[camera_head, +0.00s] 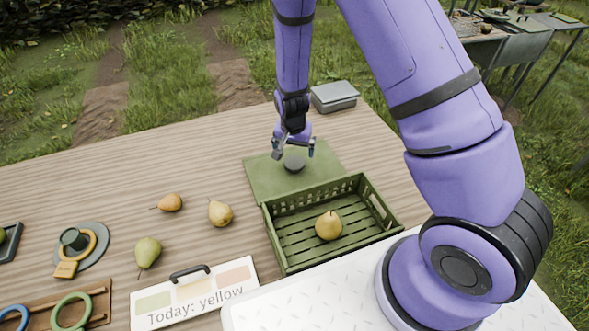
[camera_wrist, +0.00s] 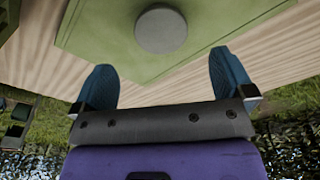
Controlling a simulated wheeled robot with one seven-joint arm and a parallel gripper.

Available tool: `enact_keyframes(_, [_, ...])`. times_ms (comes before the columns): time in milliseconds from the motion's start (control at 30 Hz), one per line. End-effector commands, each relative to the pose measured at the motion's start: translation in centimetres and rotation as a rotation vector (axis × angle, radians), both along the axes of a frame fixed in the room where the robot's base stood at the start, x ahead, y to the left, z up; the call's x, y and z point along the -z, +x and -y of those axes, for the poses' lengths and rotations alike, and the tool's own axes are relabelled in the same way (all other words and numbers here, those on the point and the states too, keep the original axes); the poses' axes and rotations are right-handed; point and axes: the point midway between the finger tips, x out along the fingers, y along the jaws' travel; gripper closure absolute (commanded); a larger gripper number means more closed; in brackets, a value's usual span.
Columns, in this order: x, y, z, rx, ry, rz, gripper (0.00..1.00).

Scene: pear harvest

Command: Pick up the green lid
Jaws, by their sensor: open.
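The green lid (camera_head: 262,179) is a flat square panel with a round dark grey knob (camera_head: 294,163). It lies on the wooden table just behind the green crate. In the wrist view the lid (camera_wrist: 105,40) fills the upper middle, with its grey knob (camera_wrist: 161,29) near the top centre. My gripper (camera_head: 293,150) is open and empty, pointing down over the lid by the knob. In the wrist view its two blue fingertips (camera_wrist: 160,75) are spread wide, with the knob beyond them and not between them.
The green slatted crate (camera_head: 283,262) holds a yellow pear (camera_head: 328,225). A grey box (camera_head: 334,96) stands behind the lid to the right. Loose pears (camera_head: 220,213) and a sign reading "Today: yellow" (camera_head: 194,292) lie left of the crate. The table's left back area (camera_head: 130,165) is clear.

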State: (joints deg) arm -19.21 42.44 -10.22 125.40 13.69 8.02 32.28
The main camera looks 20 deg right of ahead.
Motion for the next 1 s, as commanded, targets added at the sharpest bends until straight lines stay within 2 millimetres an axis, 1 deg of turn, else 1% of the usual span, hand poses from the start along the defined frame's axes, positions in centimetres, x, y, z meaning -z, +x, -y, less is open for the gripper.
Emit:
enact_keyframes(33, [0.8, 0.0, 0.1, 0.000, -0.001, -0.003, 0.00])
enact_keyframes(133, [1.8, 0.2, 0.1, -0.001, 0.000, -0.001, 0.00])
enact_keyframes(367, [3.0, 0.4, 0.2, -0.001, 0.000, 0.000, 0.00])
enact_keyframes(600, [6.0, 0.7, 0.4, -0.001, 0.000, -0.001, 0.00])
enact_keyframes(700, [7.0, 0.8, 0.5, -0.001, 0.000, -0.001, 0.00])
enact_keyframes(833, [7.7, 0.9, 0.5, -0.001, 0.001, 0.000, 0.00])
enact_keyframes(1000, [7.7, 0.9, 0.5, -0.001, 0.000, 0.001, 0.00])
